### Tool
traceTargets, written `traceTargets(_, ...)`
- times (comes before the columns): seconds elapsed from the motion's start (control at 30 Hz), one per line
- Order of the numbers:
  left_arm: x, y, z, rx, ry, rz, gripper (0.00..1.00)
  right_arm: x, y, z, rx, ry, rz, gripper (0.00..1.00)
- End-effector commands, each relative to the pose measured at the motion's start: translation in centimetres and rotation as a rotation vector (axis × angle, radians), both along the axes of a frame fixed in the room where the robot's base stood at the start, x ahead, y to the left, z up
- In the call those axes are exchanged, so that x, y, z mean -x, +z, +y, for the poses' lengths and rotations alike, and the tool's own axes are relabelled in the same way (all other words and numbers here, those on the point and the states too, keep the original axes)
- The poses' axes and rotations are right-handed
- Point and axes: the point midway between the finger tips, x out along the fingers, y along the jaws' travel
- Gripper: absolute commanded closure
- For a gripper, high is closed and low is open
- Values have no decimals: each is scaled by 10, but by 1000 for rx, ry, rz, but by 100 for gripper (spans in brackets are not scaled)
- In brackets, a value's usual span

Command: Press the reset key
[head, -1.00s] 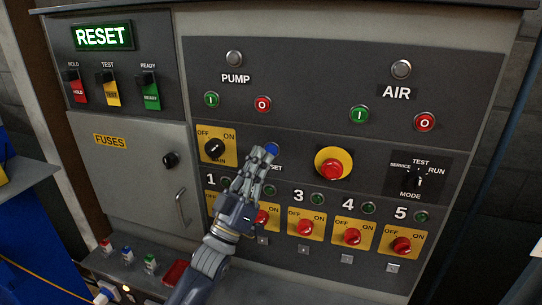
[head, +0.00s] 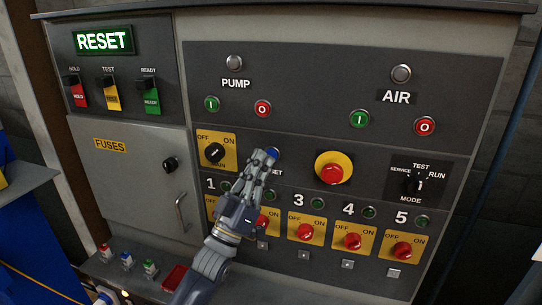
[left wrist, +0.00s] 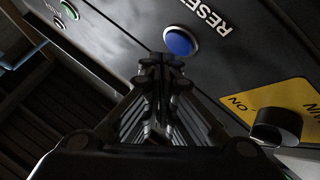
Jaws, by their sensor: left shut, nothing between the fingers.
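The reset key is a round blue button (head: 273,153) on the dark panel. In the head view it is partly hidden behind my left gripper (head: 262,157), and so is part of its label. In the left wrist view the blue button (left wrist: 180,41) shows whole in a light ring, with the word RESET (left wrist: 210,16) beside it. My left gripper is shut and empty. Its fingertips (left wrist: 160,62) lie just below the button in the wrist view; I cannot tell whether they touch the panel. My right gripper is not in view.
A yellow-backed main switch (head: 215,150) sits left of the button, and a red emergency button (head: 332,172) on yellow sits right. Red rotary switches (head: 306,231) line the row below. A lit RESET sign (head: 104,40) is at upper left.

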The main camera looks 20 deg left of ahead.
Motion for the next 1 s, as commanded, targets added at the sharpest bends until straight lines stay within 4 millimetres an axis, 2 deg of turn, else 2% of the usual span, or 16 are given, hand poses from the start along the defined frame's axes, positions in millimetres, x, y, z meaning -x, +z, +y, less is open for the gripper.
traceTargets(0.53,0,0,0,0,0,0,100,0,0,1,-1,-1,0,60)
traceTargets(1.0,-8,0,0,-1,0,1,100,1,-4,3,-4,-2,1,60)
